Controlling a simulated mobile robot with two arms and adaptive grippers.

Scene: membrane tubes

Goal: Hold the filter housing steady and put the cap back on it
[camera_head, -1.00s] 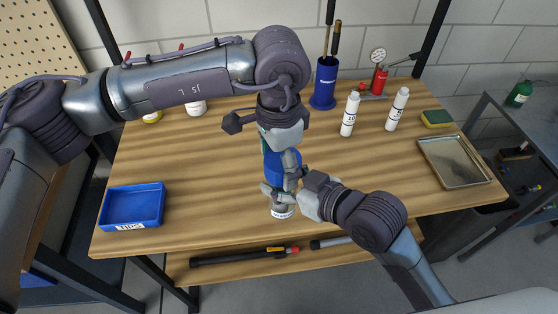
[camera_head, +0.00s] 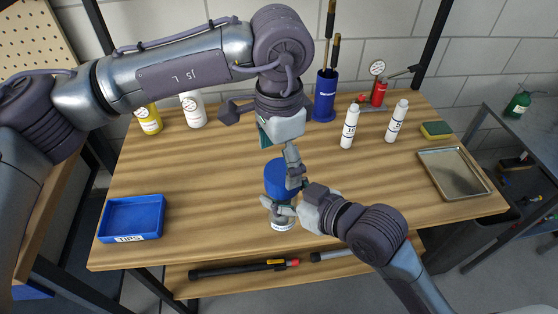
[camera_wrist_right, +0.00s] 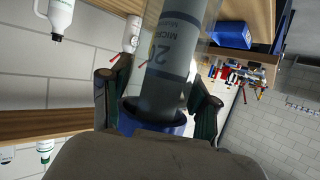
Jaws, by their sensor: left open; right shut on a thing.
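The filter housing (camera_head: 283,224) stands upright near the table's front edge, with the blue cap (camera_head: 278,178) at its top. In the right wrist view, which looks upside down, a grey cylinder with "20 MICRO" lettering (camera_wrist_right: 171,50) runs into the blue cap (camera_wrist_right: 140,118). I cannot tell how tightly the cap sits. My right gripper (camera_head: 281,208) is shut on the housing below the cap; its fingers flank it in the wrist view. My left gripper (camera_head: 279,150) is open above the cap, one finger low beside the cap's right side. The right gripper hides part of the housing.
A blue tray (camera_head: 105,219) is at the left. White bottles (camera_head: 349,128), a blue holder with tools (camera_head: 325,92) and a red pump with gauge (camera_head: 378,92) stand behind. A metal tray (camera_head: 486,183) and sponge (camera_head: 436,129) are at the right.

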